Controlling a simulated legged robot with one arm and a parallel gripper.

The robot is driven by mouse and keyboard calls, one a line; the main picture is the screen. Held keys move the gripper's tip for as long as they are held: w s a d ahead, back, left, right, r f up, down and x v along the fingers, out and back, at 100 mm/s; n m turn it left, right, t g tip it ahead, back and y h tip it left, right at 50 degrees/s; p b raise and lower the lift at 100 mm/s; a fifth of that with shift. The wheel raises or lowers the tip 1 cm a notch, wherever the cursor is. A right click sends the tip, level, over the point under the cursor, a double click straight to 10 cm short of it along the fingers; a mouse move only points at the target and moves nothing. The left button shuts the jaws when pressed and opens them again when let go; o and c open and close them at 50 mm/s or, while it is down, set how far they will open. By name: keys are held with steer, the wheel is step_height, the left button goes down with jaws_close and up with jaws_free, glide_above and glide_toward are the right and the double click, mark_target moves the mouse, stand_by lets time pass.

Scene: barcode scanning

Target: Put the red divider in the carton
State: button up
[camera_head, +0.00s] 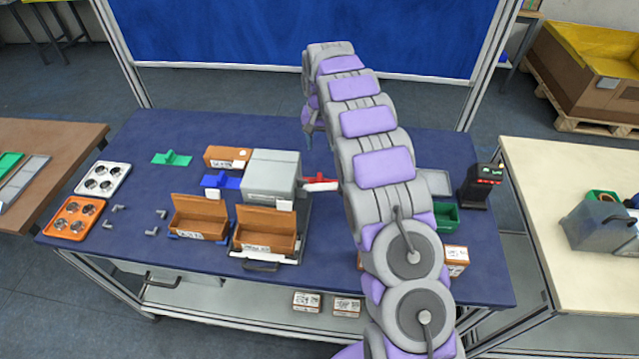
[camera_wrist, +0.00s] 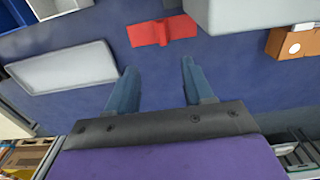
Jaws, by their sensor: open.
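The red divider (camera_head: 320,180) lies on the blue table, right of the grey box, partly hidden by my arm. In the wrist view the red divider (camera_wrist: 163,31) lies flat with a raised rib, beyond my fingertips. My gripper (camera_wrist: 158,66) is open and empty, its two blue fingers apart above the table; in the head view it is mostly hidden behind my arm. Two open brown cartons stand at the table's front, a left carton (camera_head: 200,228) and a right carton (camera_head: 266,240) on a white-based stand; I cannot tell which one is meant.
The grey box (camera_head: 272,168) stands between the divider and the cartons. A green divider (camera_head: 171,158) and a blue divider (camera_head: 221,181) lie farther left. A black scanner (camera_head: 482,185) stands at the right. A pale tray (camera_wrist: 66,68) lies left in the wrist view.

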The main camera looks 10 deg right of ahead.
steer(key=b, duration=0.2)
glide_above(319, 178)
steer(key=f, duration=0.9)
steer(key=shift+a+f, duration=0.2)
steer(key=shift+f, duration=0.2)
steer(key=shift+d+f, duration=0.3)
steer(key=shift+f, duration=0.45)
step_height(319, 178, down, 4)
steer(key=shift+w+r+b, duration=0.1)
steer(key=shift+r+b, duration=0.1)
steer(key=shift+b, duration=0.4)
steer(key=shift+a+f, duration=0.15)
steer(key=shift+f, duration=0.1)
steer(key=shift+c, duration=0.3)
jaws_close()
